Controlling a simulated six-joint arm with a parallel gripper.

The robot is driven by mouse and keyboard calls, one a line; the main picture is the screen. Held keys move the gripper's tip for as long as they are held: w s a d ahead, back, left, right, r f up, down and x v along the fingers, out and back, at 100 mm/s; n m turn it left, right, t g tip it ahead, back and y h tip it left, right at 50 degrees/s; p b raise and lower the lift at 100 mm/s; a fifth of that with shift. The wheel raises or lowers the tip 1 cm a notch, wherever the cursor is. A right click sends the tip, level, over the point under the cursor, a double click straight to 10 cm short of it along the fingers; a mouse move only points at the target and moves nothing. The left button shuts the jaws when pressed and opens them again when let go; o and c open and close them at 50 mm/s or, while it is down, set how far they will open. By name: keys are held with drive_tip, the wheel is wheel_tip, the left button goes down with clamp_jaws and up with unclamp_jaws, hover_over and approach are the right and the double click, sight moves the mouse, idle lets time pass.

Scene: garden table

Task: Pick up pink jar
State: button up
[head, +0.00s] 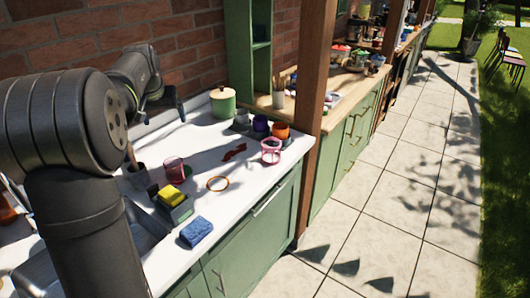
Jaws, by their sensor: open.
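A pink see-through jar (271,150) stands upright near the counter's front edge, beside the wooden post. A second pink see-through vessel (174,169), darker, stands further left near the sponges. My gripper (181,110) is above the back of the counter near the brick wall, apart from both and holding nothing that I can see. It is small and dark here, and part of it is hidden by my arm.
Orange (281,131) and purple (260,124) pots stand just behind the right pink jar. A green canister (223,102) stands at the back. A yellow sponge (171,196), a blue sponge (196,231) and an orange ring (218,184) lie in front. The wooden post (316,65) rises at right.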

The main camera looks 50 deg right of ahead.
drive_tip(key=s+d+f+m+g+h, duration=0.1)
drive_tip(key=s+d+m, duration=0.3)
drive_tip(key=s+d, duration=0.4)
drive_tip(key=m+g+h, duration=0.2)
drive_tip(key=m, duration=0.3)
hover_over(273, 149)
drive_tip(key=w+a, duration=0.3)
drive_tip(key=a, duration=0.3)
wheel_tip(273, 149, down, 5)
drive_tip(key=x, duration=1.1)
drive_tip(key=shift+s+d+f, duration=0.1)
drive_tip(key=shift+s+d, duration=0.05)
drive_tip(key=shift+s, duration=0.05)
drive_tip(key=shift+x, duration=3.15)
drive_tip(key=shift+s, duration=0.2)
drive_tip(key=shift+c, duration=0.4)
drive_tip(key=c, duration=1.1)
